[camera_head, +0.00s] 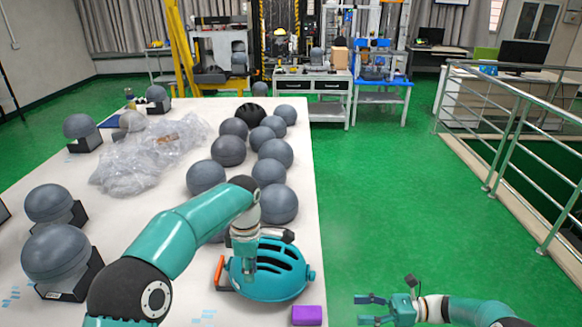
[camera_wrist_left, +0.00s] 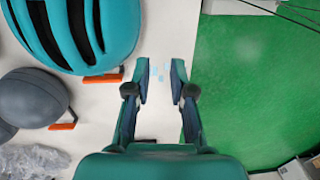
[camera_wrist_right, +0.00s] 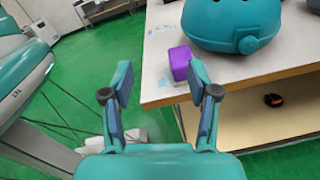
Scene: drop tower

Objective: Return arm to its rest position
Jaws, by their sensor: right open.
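A teal helmet (camera_head: 268,270) with dark vents lies on the white table near its right edge. It also shows in the left wrist view (camera_wrist_left: 110,25) at upper left and in the right wrist view (camera_wrist_right: 230,25). A purple block (camera_head: 307,315) sits at the table's front right, also in the right wrist view (camera_wrist_right: 180,62). My left gripper (camera_head: 243,268) points down beside the helmet, partly blending with it; its fingers stand apart and empty in its wrist view (camera_wrist_left: 160,70). My right gripper (camera_head: 372,309) is open and empty over the floor, right of the table; its fingers show in its wrist view (camera_wrist_right: 160,78).
Several grey domes (camera_head: 228,150) stand on the table (camera_head: 300,170), left of and behind the helmet. Crumpled clear plastic (camera_head: 140,160) lies among them. An orange piece (camera_head: 219,272) is beside the helmet. Metal railings (camera_head: 515,150) stand at right. The green floor (camera_head: 400,200) between is clear.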

